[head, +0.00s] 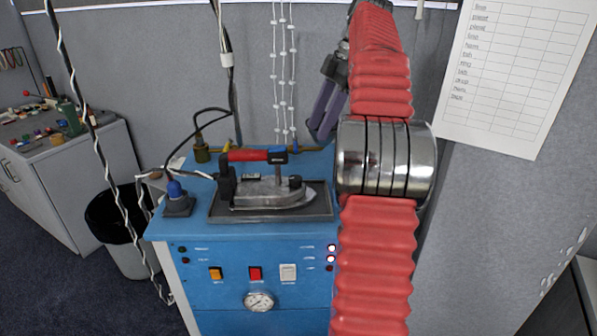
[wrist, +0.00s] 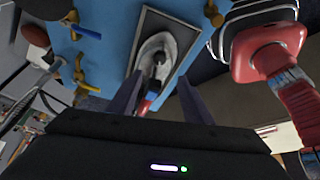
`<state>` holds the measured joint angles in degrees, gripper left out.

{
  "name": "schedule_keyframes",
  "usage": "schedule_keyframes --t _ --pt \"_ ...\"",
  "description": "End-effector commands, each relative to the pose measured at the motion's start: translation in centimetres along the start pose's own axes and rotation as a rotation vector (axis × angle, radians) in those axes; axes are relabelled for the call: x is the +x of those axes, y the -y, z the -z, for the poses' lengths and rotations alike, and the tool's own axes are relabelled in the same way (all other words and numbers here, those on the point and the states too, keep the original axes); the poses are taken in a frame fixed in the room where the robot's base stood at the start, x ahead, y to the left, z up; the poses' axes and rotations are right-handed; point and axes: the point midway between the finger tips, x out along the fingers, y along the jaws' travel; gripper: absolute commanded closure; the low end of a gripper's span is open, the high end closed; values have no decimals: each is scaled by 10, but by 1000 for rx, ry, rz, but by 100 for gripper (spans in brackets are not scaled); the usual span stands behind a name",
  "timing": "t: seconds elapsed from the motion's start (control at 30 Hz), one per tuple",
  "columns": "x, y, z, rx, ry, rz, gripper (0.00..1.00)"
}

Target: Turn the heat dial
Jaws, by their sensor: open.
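A steam iron (head: 268,196) with a red handle lies on a dark tray on top of the blue station. A small dark knob (head: 295,182) sits on the iron near its right end; I cannot tell for sure whether it is the heat dial. My gripper (head: 319,132) is open and empty, with its purple-grey fingers pointing down, above and behind the iron's right side. In the wrist view the iron (wrist: 153,45) lies beyond and between the open fingers (wrist: 160,84), apart from them. Part of my gripper is hidden behind my red arm.
The blue station (head: 230,262) has a round gauge (head: 259,301), several switches and lit red lamps on its front. A blue-topped fitting (head: 177,198) stands left of the tray. Cables hang at left, by a black bin (head: 113,220). A grey wall is behind.

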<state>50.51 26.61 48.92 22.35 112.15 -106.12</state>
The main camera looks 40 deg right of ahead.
Motion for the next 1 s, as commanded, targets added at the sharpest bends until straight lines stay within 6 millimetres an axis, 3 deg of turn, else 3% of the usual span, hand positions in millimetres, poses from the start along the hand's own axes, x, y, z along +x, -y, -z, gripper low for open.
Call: schedule_keyframes --t 0.37,1.0 --pt "12 0 0 1 0 1 55" --pt "80 0 1 1 0 1 55"
